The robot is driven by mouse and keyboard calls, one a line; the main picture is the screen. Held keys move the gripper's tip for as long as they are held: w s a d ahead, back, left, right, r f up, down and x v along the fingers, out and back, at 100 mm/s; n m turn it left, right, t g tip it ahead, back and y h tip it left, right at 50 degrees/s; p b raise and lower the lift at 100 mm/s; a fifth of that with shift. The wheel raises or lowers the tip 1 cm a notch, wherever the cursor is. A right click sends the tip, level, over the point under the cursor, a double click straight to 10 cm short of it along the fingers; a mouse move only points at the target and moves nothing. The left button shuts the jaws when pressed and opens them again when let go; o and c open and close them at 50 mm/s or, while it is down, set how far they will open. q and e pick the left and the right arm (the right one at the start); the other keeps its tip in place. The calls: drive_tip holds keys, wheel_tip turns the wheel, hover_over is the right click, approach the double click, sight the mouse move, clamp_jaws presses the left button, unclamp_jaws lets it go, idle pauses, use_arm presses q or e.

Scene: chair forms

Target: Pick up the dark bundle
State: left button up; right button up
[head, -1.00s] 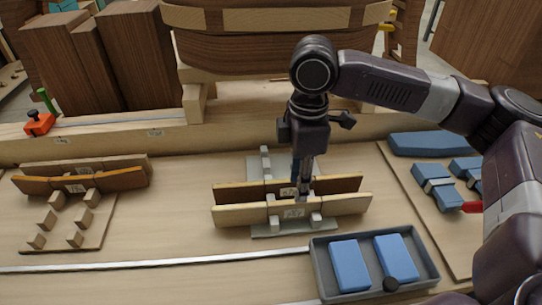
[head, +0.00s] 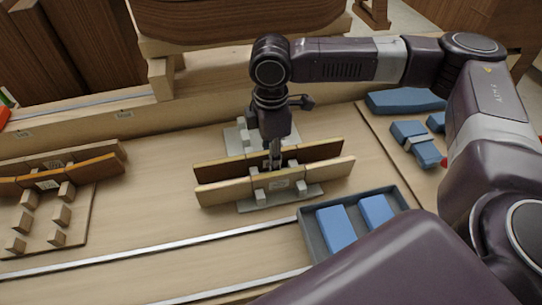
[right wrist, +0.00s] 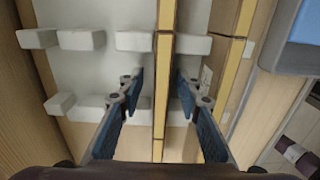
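The dark bundle (head: 325,151) is a long dark-brown slat form with a pale top edge. It stands on edge in the back slot of a grey rack (head: 311,191), behind a lighter tan bundle (head: 335,172). My right gripper (head: 274,162) points down over its middle. In the right wrist view the open gripper (right wrist: 160,95) has one finger on each side of the dark bundle (right wrist: 163,60), with gaps between fingers and bundle. The tan bundle (right wrist: 238,60) lies to the right of the fingers there. My left gripper is not in view.
A grey tray (head: 312,237) with blue blocks sits front right of the rack. A wooden rack (head: 90,215) with brown bundles is at left. Blue pieces (head: 405,102) lie on a board at right. A metal strip (head: 150,254) runs along the front.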

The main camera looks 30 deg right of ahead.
drive_tip(key=shift+c, duration=0.7)
clamp_jaws()
drive_tip(key=shift+r, duration=0.15)
wheel_tip(320, 180, up, 20)
drive_tip(key=b, duration=0.1)
drive_tip(key=shift+b, duration=0.3)
